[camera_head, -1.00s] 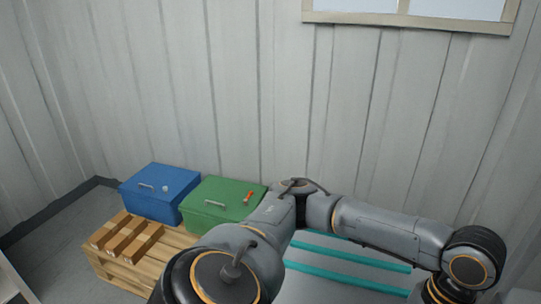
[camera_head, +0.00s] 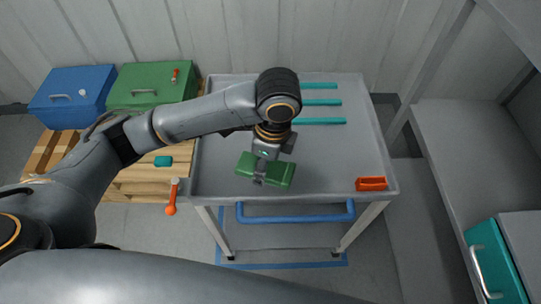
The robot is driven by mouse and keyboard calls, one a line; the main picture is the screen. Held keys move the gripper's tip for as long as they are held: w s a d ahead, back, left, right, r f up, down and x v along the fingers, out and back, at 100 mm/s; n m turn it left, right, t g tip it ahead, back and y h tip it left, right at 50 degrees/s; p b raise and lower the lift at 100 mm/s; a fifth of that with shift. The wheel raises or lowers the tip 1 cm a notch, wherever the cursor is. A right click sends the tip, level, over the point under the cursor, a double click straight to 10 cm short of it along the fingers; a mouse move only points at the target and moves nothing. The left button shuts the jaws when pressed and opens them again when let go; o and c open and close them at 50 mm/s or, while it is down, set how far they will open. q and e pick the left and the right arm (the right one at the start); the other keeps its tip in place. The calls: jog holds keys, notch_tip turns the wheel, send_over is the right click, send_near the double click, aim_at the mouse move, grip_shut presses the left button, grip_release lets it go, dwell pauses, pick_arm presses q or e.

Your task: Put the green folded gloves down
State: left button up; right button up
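The green folded gloves (camera_head: 281,175) show as a green block at the near left part of the grey cart top (camera_head: 325,150). My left gripper (camera_head: 260,178) points down over the middle of the gloves and is shut on them, with green showing on both sides of its fingers. Whether the gloves touch the cart top or hang just above it I cannot tell. My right gripper is not in view.
Several teal strips (camera_head: 318,122) lie at the cart's back. An orange-red holder (camera_head: 371,184) sits at its front right corner. An orange-handled tool (camera_head: 172,198) is by its left edge. Blue (camera_head: 72,97) and green (camera_head: 152,88) bins stand left. The cart's middle right is bare.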

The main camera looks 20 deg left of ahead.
aim_at(287, 170)
pick_arm(q)
jog(key=d+m, duration=0.1)
jog(key=m, duration=0.1)
jog(key=d+m, duration=0.1)
jog(key=m, duration=0.1)
jog(key=d+m+p, duration=0.1)
jog(key=m, duration=0.2)
jog(key=shift+d+f+t, duration=0.15)
jog(key=shift+d+t, duration=0.2)
jog(key=shift+t, duration=0.05)
jog(key=shift+d+m, duration=0.55)
jog(key=shift+m, duration=0.45)
jog(key=shift+w+f+m+h, duration=0.15)
jog(key=shift+m+h, duration=0.15)
jog(key=w+a+f, duration=0.2)
jog(key=w+f, duration=0.1)
jog(key=w+a+f+p, duration=0.1)
jog(key=w+a+f, duration=0.2)
jog(key=w+a+f+p, duration=0.1)
jog(key=w+a+f, duration=0.2)
jog(key=shift+w+a, duration=0.2)
jog(key=shift+w, duration=0.2)
jog(key=shift+w+a+f, duration=0.1)
jog(key=shift+w+f, duration=0.05)
jog(key=shift+w+a+f, duration=0.1)
jog(key=shift+f, duration=0.8)
jog(key=shift+w+a+f, duration=0.1)
jog(key=shift+f, duration=0.8)
